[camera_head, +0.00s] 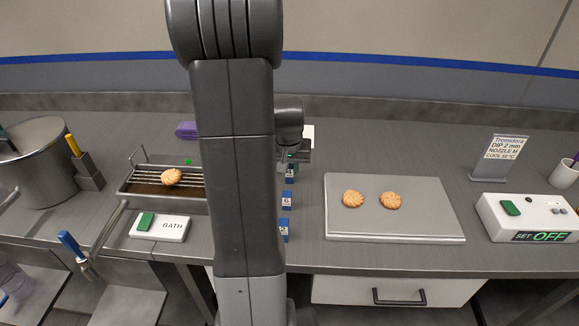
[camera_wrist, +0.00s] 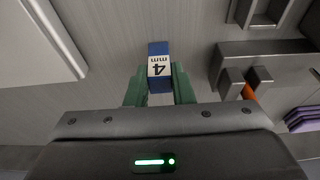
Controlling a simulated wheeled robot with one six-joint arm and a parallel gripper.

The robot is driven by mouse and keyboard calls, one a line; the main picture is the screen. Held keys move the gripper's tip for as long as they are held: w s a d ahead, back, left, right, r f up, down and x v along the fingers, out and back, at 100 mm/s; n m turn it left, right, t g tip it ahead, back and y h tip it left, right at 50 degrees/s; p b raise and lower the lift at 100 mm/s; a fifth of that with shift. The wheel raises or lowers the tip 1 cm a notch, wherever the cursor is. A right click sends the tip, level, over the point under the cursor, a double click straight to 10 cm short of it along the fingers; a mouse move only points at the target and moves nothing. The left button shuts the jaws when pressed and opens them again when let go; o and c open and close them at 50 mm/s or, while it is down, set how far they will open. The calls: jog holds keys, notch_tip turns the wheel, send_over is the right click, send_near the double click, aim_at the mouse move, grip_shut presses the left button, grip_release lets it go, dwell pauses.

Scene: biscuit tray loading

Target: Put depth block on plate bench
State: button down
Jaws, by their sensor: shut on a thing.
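My gripper (camera_wrist: 159,88) is shut on a blue depth block (camera_wrist: 158,66) with a white label reading "4 mm". Its green fingers lie on both sides of the block. In the head view my arm covers much of the middle, and the held block (camera_head: 290,176) shows just below my gripper (camera_head: 292,163). I cannot tell whether it touches the bench. Two other blue blocks, a middle one (camera_head: 286,201) and a near one (camera_head: 284,231), stand in a row nearer the front. The grey plate (camera_head: 395,233) lies to the right with two biscuits (camera_head: 353,199) on it.
A bath tray (camera_head: 127,188) with a rack and one biscuit (camera_head: 171,177) stands left, behind a white BATH switch box (camera_head: 160,227). A control box (camera_head: 525,215) reading OFF and a sign (camera_head: 502,157) stand right. Bare bench lies between blocks and plate.

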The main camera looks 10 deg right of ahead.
jog(key=c, duration=1.3)
grip_release()
jog(key=shift+o, duration=0.2)
jog(key=shift+r, duration=0.6)
jog(key=v, duration=1.1)
jog(key=shift+o, duration=0.3)
jog(key=shift+s, duration=0.15)
